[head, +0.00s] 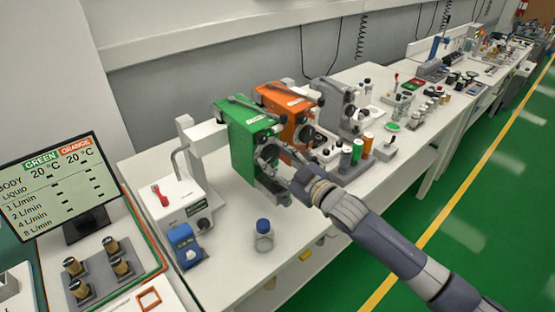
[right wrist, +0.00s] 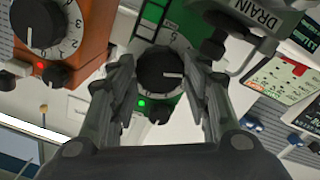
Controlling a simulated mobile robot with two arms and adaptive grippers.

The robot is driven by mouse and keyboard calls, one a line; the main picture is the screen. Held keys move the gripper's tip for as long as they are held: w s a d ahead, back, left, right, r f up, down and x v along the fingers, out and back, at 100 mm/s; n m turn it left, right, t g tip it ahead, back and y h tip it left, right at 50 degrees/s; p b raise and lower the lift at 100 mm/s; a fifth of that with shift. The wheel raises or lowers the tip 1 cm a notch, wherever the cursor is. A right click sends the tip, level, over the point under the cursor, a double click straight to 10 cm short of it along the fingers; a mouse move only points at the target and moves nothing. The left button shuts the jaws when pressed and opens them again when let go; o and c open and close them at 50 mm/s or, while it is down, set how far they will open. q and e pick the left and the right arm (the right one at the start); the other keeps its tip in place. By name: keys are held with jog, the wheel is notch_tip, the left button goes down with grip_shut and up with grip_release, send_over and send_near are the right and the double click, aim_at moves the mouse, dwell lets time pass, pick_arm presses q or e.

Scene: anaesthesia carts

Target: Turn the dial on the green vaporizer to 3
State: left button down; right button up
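The green vaporizer (head: 240,138) stands on the bench, left of the orange one, its front facing my right gripper. Its black dial (right wrist: 160,72) shows in the right wrist view with a white pointer line toward the right of the picture; I cannot read its setting. A green light (right wrist: 141,103) glows beside the dial. My right gripper (right wrist: 163,78) is open, its two fingers on either side of the dial in that view. I see gaps beside the dial and cannot tell of any contact. In the head view my right gripper (head: 270,160) hides the dial. My left gripper is out of view.
The orange vaporizer (head: 289,116) stands close beside the green one; its dial (right wrist: 38,22) also shows in the right wrist view. A grey vaporizer (head: 336,108) stands beyond. A blue-capped bottle (head: 264,240) stands on the bench in front. A screen (head: 55,185) is at left.

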jog(key=shift+o, duration=0.5)
jog(key=shift+s+d, duration=0.1)
jog(key=v, duration=1.1)
jog(key=shift+s+d, duration=0.2)
jog(key=shift+s, duration=0.15)
